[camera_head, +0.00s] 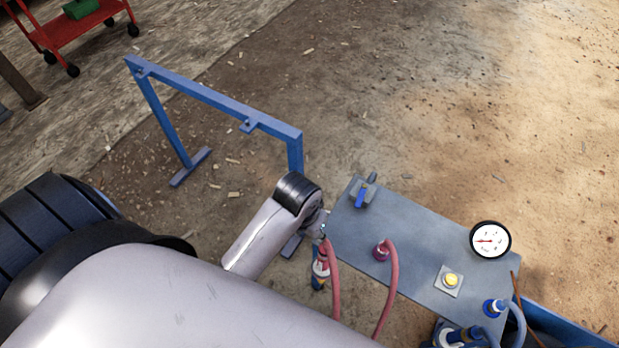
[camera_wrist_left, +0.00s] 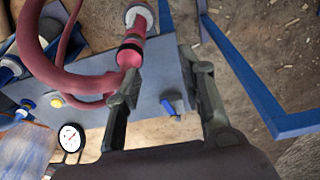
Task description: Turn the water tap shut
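The water tap appears to be the valve with a blue handle (camera_head: 361,197) at the upper left corner of the grey-blue panel (camera_head: 425,243). In the left wrist view its blue handle (camera_wrist_left: 169,107) shows beyond and between my finger pads. My left gripper (camera_wrist_left: 165,75) is open, with a clear gap between its fingers and nothing held. In the head view it is mostly hidden behind my left wrist, left of the panel and apart from the tap. My right gripper is in neither view.
A red hose with a red coupling (camera_wrist_left: 131,50) hangs close to my left finger; the coupling (camera_head: 320,265) is beside the panel. A pressure gauge (camera_head: 490,240) and yellow button (camera_head: 451,280) are on the panel. A blue frame (camera_head: 215,98) stands at the left.

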